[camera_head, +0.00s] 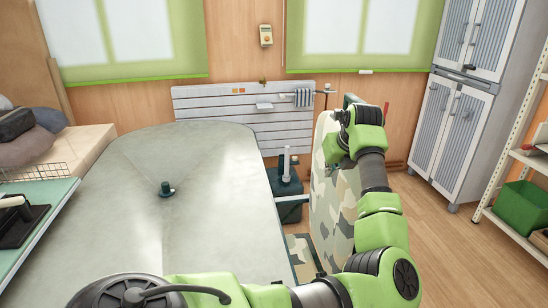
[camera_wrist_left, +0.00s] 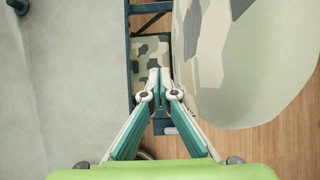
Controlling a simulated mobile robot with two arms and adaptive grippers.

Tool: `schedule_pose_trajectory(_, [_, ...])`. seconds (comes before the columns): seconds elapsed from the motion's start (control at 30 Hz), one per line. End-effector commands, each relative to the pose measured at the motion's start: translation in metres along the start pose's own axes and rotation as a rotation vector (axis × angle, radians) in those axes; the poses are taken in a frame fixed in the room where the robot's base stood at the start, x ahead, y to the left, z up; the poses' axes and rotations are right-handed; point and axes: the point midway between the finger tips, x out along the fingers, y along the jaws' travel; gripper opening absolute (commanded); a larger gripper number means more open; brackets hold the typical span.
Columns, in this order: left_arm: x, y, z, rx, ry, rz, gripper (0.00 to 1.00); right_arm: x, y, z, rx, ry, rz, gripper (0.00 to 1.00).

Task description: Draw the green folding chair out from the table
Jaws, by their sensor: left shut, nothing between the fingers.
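The green folding chair (camera_head: 341,215), in a camouflage pattern, stands at the right side of the grey table (camera_head: 200,220). Its backrest is upright and its seat (camera_head: 302,252) lies low beside the table edge. In the left wrist view, the backrest (camera_wrist_left: 240,70) fills the upper right and part of the seat (camera_wrist_left: 150,55) shows beyond the fingers. My left gripper (camera_wrist_left: 160,78) is shut and empty, its fingertips beside the backrest's edge. Whether they touch it I cannot tell. In the head view my left arm reaches over to the backrest's top and mostly hides the gripper. My right gripper is out of view.
A small dark knob-like object (camera_head: 166,189) sits on the table. A dark bin-like object (camera_head: 287,190) stands between table and chair. A grey cabinet (camera_head: 450,130) and a shelf with a green crate (camera_head: 522,208) stand at right. The wooden floor (camera_head: 440,240) right of the chair is clear.

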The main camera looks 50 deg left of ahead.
Motion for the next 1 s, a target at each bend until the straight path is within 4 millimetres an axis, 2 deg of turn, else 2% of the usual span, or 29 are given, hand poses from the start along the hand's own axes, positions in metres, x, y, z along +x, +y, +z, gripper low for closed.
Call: schedule_pose_trajectory(1.0, [-0.001, -0.052, -0.002, 0.006, 0.002, -0.006, 0.00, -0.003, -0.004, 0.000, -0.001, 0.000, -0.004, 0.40])
